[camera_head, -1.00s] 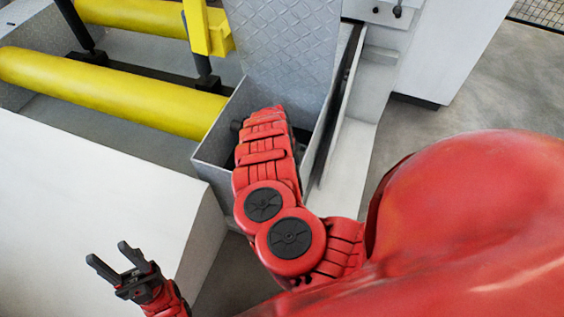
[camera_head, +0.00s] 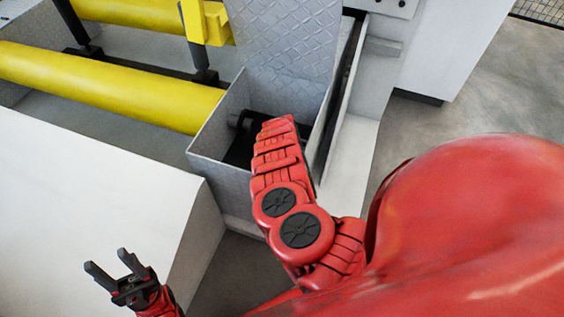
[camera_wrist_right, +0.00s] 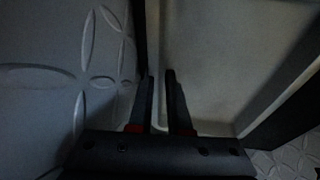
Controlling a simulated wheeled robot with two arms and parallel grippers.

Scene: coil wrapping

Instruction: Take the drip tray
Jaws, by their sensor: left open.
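A pale, shallow tray with a raised rim, which looks like the drip tray (camera_wrist_right: 215,65), fills the middle of the right wrist view. My right gripper (camera_wrist_right: 161,75) is at its left rim, with its two dark fingers a small gap apart. The rim seems to run between or just behind the fingers; the dark picture does not show whether they touch it. In the head view my right arm reaches into a grey metal recess, and the arm hides that gripper. I cannot make out the tray there. My left gripper (camera_head: 106,260) is open and empty at the lower left.
The grey recess (camera_head: 228,187) has upright walls and a dark fitting inside. A patterned metal plate (camera_head: 285,45) rises behind it. Yellow rollers (camera_head: 110,88) lie to the left, above a white sloped housing (camera_head: 90,190). Grey floor (camera_head: 470,110) is open at right.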

